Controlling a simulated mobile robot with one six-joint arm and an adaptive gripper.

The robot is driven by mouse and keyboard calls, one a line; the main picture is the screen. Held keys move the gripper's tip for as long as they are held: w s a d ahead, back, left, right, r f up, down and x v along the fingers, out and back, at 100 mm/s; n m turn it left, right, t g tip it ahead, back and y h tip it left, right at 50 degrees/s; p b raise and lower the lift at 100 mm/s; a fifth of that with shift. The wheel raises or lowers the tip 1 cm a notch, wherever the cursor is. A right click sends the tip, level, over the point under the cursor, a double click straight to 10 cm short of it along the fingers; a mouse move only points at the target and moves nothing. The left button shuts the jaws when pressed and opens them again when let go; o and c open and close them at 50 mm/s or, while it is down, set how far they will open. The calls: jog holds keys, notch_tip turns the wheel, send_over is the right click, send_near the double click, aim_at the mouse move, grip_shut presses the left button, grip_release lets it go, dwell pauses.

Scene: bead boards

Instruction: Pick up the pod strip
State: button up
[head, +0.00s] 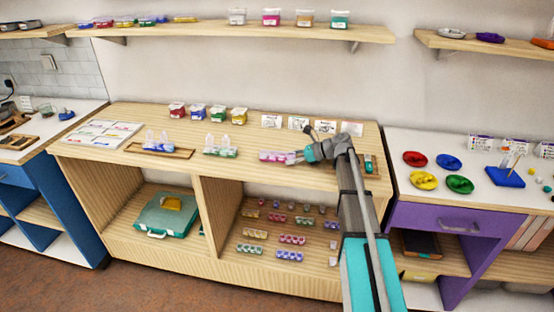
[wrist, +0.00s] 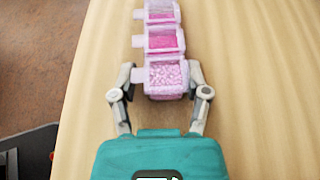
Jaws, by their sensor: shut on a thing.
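The pod strip (wrist: 162,42) is a row of joined pale pink pods with open lids, holding pink beads. In the wrist view it runs upward from my gripper (wrist: 160,88). The gripper's two fingers are shut on the sides of the nearest pod. In the head view the pod strip (head: 272,156) is over the middle of the wooden counter, and my gripper (head: 300,156) is at its right end. I cannot tell whether the strip touches the counter.
Several small tubs (head: 218,113) and white cards (head: 298,123) line the back. More strips lie on the shelf below (head: 270,222). The counter's front middle is clear.

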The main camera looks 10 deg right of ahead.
jog(key=shift+c, duration=0.3)
jog(key=shift+r, duration=0.1)
notch_tip(320, 180, up, 3)
jog(key=p, duration=0.3)
jog(key=s+a+r+p, duration=0.5)
jog(key=s+r+p, duration=0.4)
jog(key=s, duration=0.4)
jog(key=shift+r+p, duration=0.4)
jog(key=shift+p, duration=0.1)
jog(key=shift+s, duration=0.1)
jog(key=shift+r, duration=0.1)
notch_tip(320, 180, up, 8)
jog(key=p, duration=0.8)
